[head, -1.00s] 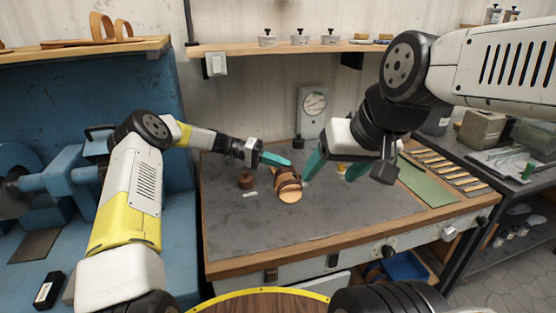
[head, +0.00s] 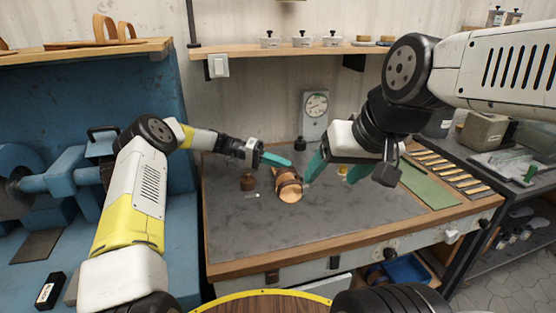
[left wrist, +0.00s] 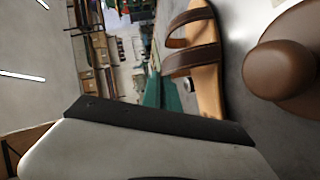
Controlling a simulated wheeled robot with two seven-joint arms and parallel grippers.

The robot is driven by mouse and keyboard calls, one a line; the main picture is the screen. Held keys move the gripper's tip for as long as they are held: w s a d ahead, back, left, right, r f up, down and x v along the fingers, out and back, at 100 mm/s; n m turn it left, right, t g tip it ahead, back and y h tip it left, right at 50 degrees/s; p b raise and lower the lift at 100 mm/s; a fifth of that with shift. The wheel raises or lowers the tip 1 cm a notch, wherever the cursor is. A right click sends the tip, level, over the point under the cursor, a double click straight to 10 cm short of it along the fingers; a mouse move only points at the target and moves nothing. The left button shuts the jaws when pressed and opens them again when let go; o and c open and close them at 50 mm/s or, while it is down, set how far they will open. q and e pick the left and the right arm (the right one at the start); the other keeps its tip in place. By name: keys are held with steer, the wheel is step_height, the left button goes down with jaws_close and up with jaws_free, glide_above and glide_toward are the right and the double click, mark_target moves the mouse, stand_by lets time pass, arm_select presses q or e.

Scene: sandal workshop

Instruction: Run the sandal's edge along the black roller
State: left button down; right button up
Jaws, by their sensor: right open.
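A sandal (head: 290,192) with a tan sole and brown straps lies on the grey top of the bench. It also shows in the left wrist view (left wrist: 207,88). My left gripper (head: 276,159) is just behind it; only one teal finger shows clearly, so its opening is unclear. My right gripper (head: 336,170) is open, its two teal fingers apart, to the right of the sandal, with the nearer finger close to it; I cannot tell if they touch. A blue machine (head: 70,172) with a dark wheel (head: 10,200) stands at the left; I cannot tell whether this wheel is the black roller.
A brown knobbed object (head: 248,182) sits left of the sandal and looms in the left wrist view (left wrist: 285,58). A green mat (head: 428,184) lies at the right. The bench front (head: 330,225) is clear.

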arm_select(q)
steer(key=shift+w, duration=0.2)
stand_by(0.6)
steer(key=shift+w+a, duration=0.35)
steer(key=shift+w, duration=0.15)
steer(key=shift+w, duration=0.1)
steer(key=shift+w+a+r, duration=0.1)
steer(key=shift+w+a, duration=0.05)
steer(key=shift+w, duration=0.45)
steer(key=shift+w+a, duration=0.1)
steer(key=shift+w, duration=0.15)
stand_by(0.3)
steer(key=shift+w+a, duration=0.1)
steer(key=shift+w, duration=0.4)
steer(key=shift+w+a, duration=0.1)
stand_by(1.3)
